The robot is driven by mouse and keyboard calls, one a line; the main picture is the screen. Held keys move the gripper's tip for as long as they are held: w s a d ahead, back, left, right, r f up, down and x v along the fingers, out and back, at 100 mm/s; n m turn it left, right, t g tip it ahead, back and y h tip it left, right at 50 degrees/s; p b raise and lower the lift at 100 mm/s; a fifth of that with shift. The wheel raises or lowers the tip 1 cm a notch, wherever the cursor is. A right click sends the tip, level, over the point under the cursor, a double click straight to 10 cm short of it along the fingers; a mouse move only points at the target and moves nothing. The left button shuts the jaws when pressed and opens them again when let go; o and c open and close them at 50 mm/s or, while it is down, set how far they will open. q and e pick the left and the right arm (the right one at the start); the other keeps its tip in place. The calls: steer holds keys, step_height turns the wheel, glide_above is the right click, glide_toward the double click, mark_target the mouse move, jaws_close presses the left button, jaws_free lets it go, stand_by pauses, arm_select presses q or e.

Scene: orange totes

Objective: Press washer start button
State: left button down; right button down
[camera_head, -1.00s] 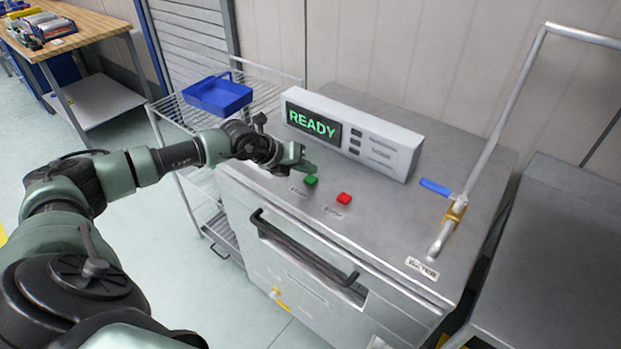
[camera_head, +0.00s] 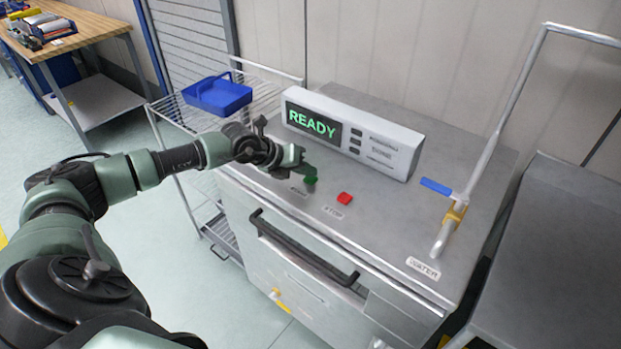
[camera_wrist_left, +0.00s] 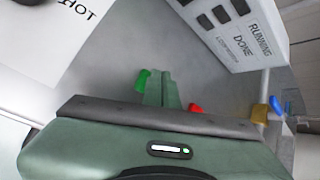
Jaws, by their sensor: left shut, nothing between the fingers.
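The washer (camera_head: 400,255) has a steel top with a green button (camera_head: 310,180) and a red button (camera_head: 345,198) labelled STOP near its front edge. Its display (camera_head: 313,124) reads READY in green. My left gripper (camera_head: 306,169) is shut and empty, with its fingertips right at the green button. In the head view they overlap it, and I cannot tell whether they touch. In the left wrist view the shut fingers (camera_wrist_left: 160,90) point just right of the green button (camera_wrist_left: 142,81), and the red button (camera_wrist_left: 195,109) lies farther right. My right gripper does not show.
A pipe with a blue-handled valve (camera_head: 436,187) rises at the washer's right, by the WATER label. A wire rack with a blue basket (camera_head: 218,94) stands left. A grey table (camera_head: 560,260) is at right. A black handle bar (camera_head: 300,255) crosses the washer's front.

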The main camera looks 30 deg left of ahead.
mark_target(308, 180)
arm_select(q)
steer(key=shift+f, duration=0.45)
stand_by(0.4)
steer(key=shift+r, duration=0.15)
steer(key=shift+r+p, duration=0.4)
steer(key=shift+r, duration=0.4)
steer(key=shift+r+p, duration=1.65)
steer(key=shift+r, duration=0.9)
steer(key=shift+f, duration=0.1)
